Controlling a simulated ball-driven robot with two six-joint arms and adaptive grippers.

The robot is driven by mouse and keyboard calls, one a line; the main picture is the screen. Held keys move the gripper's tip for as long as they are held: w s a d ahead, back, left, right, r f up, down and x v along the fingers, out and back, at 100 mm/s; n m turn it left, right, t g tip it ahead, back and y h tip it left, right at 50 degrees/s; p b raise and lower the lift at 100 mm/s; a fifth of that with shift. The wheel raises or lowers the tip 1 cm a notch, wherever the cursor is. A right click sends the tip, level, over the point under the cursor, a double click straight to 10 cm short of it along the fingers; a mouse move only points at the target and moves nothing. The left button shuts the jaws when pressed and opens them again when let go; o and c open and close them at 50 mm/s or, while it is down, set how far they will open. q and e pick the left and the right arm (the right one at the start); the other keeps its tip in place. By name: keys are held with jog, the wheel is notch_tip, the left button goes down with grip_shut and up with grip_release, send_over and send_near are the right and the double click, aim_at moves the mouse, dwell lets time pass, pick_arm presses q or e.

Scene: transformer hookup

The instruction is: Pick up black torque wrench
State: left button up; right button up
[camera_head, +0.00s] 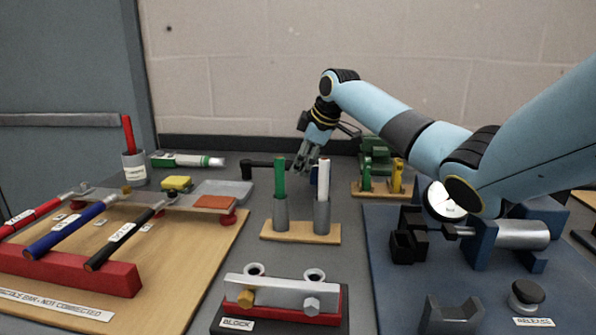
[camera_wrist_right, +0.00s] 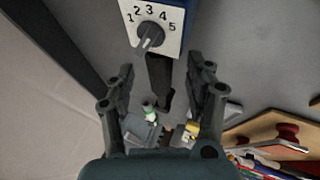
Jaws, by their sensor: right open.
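The black torque wrench (camera_head: 264,163) lies behind the green and white upright rods in the head view, its bent head toward the left. In the right wrist view its dark shaft (camera_wrist_right: 160,78) runs down from a blue box with a numbered dial (camera_wrist_right: 150,28). My right gripper (camera_head: 304,160) is open above the wrench's right end. In the wrist view its two fingers (camera_wrist_right: 163,95) stand on either side of the shaft, apart from each other. I cannot tell whether they touch it. My left gripper is not in view.
A wooden stand with a green rod (camera_head: 280,180) and a white rod (camera_head: 323,182) is just in front of the wrench. A green-and-white tube (camera_head: 188,160) and a grey tray (camera_head: 230,188) are to the left. A blue fixture plate (camera_head: 385,290) is at the right.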

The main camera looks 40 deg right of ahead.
jog(key=x, duration=0.2)
jog(key=shift+w+f, duration=0.25)
jog(key=shift+f, duration=0.1)
jog(key=shift+r, duration=0.1)
grip_shut()
